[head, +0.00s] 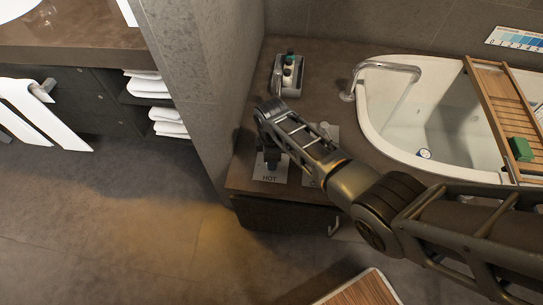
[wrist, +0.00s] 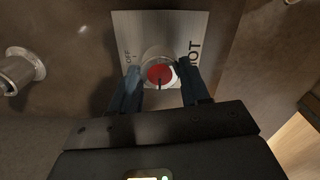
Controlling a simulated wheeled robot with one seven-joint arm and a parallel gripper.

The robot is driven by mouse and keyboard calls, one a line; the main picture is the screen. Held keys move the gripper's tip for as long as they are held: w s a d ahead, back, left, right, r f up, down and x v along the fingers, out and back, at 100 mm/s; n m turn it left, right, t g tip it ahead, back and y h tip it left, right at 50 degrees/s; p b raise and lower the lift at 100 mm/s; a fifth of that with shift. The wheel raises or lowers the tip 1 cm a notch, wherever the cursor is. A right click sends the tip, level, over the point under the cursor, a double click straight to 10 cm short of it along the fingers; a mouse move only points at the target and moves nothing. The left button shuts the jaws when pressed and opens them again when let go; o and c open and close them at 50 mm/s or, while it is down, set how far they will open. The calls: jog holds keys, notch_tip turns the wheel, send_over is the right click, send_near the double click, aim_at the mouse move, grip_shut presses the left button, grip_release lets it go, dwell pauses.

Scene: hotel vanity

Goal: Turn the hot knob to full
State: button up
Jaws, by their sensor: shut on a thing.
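The hot knob (wrist: 160,74) has a round red cap with a dark pointer mark. It sits on a pale square plate (wrist: 160,28) lettered HOT, with smaller OFF lettering at the left. My gripper (wrist: 160,88) reaches down with one finger on each side of the knob, shut on it. In the head view my gripper (head: 269,158) is above the HOT plate (head: 271,174) on the brown tub deck. There the knob itself is hidden by my gripper.
A chrome spout (head: 388,68) reaches over the white bathtub (head: 385,137). A grey caddy with bottles (head: 288,77) stands at the back of the deck. A wooden bath tray (head: 497,97) crosses the tub.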

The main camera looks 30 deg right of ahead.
dwell(0.5)
jog(key=o, duration=1.1)
jog(key=shift+c, duration=0.2)
jog(key=shift+r, duration=0.15)
notch_tip(320, 180, up, 8)
jog(key=shift+f+p, duration=0.2)
jog(key=shift+p, duration=0.35)
